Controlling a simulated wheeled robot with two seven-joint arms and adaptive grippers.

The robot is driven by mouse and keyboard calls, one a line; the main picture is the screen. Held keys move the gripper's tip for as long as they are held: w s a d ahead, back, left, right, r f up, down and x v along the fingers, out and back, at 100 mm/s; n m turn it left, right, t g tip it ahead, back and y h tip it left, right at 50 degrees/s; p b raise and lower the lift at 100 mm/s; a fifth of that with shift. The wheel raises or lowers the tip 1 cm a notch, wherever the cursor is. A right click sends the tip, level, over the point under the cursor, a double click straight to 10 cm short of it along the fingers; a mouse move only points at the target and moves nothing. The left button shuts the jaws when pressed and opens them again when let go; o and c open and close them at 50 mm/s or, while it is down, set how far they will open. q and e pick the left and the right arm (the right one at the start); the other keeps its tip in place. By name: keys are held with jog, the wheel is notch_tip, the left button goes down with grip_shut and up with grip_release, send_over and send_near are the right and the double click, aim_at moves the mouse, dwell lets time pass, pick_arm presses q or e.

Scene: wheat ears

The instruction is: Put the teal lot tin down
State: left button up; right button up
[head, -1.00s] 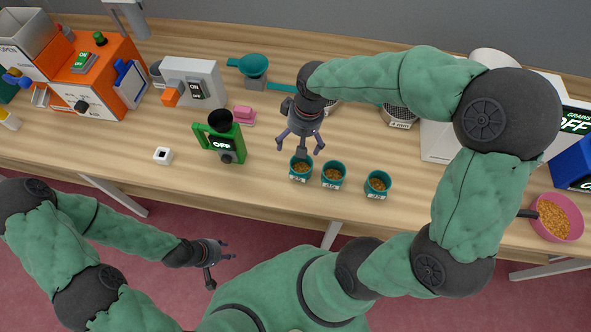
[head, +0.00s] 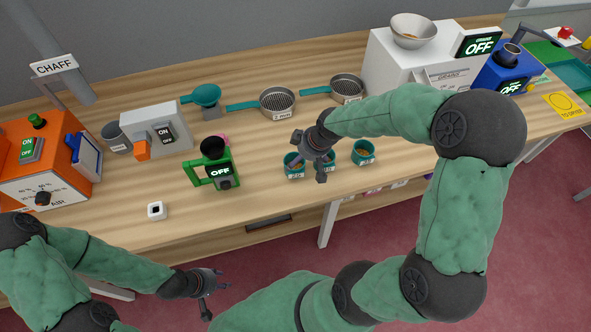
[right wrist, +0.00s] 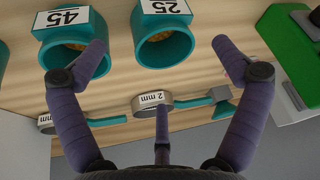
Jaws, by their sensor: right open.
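Three small teal tins of brown grain stand upright in a row on the bench: the left tin (head: 291,159), middle tin (head: 329,166) and right tin (head: 364,153). My right gripper (head: 311,172) is over the left and middle tins and partly hides them. In the right wrist view, its fingers (right wrist: 160,48) are spread and empty. The tin labelled 25 (right wrist: 163,50) appears between the fingertips, with no clear contact. The tin labelled 45 (right wrist: 72,62) is to its left, overlapped by one finger. My left gripper (head: 217,290) hangs open and empty before the bench.
A green device reading OFF (head: 217,171) stands left of the tins; a small white block (head: 157,210) is nearby. Sieves (head: 277,103) and (head: 348,88) lie behind. A white machine (head: 400,62) stands at the back right. Bench wood right of the tins is partly clear.

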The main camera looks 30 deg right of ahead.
jog(key=shift+b+x, duration=0.65)
jog(key=shift+x, duration=2.7)
jog(key=shift+a+r, duration=0.1)
jog(key=shift+a, duration=0.05)
jog(key=shift+c, duration=0.3)
jog(key=shift+s, duration=0.1)
jog(key=c, duration=1.2)
